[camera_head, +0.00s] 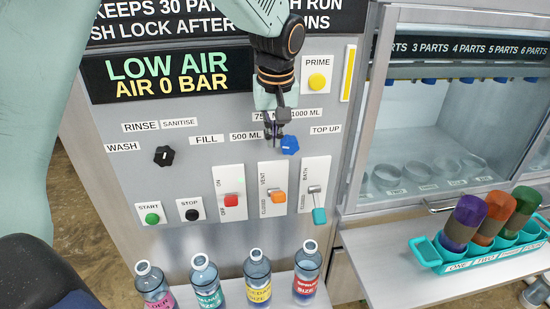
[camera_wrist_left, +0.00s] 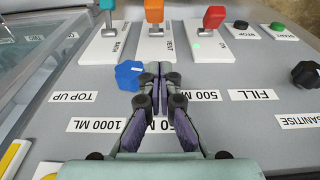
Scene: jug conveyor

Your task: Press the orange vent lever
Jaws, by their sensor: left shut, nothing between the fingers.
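The orange vent lever (camera_head: 278,195) sits on a white plate marked VENT and CLOSED, between the red switch and the teal-handled BATH lever. In the left wrist view the orange lever (camera_wrist_left: 154,12) stands out from the panel at the top middle. My left gripper (camera_head: 275,142) hangs in front of the panel above the vent plate, shut and empty. In the left wrist view its closed fingertips (camera_wrist_left: 152,70) are beside the blue knob and point toward the vent plate. A gap separates them from the lever. My right gripper is not in view.
The blue selector knob (camera_head: 289,145) is close beside my left fingertips. The red switch (camera_head: 231,200) and BATH lever (camera_head: 319,212) flank the vent lever. Several bottles (camera_head: 257,278) stand below the panel. A teal rack (camera_head: 427,250) is at right. The display reads LOW AIR.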

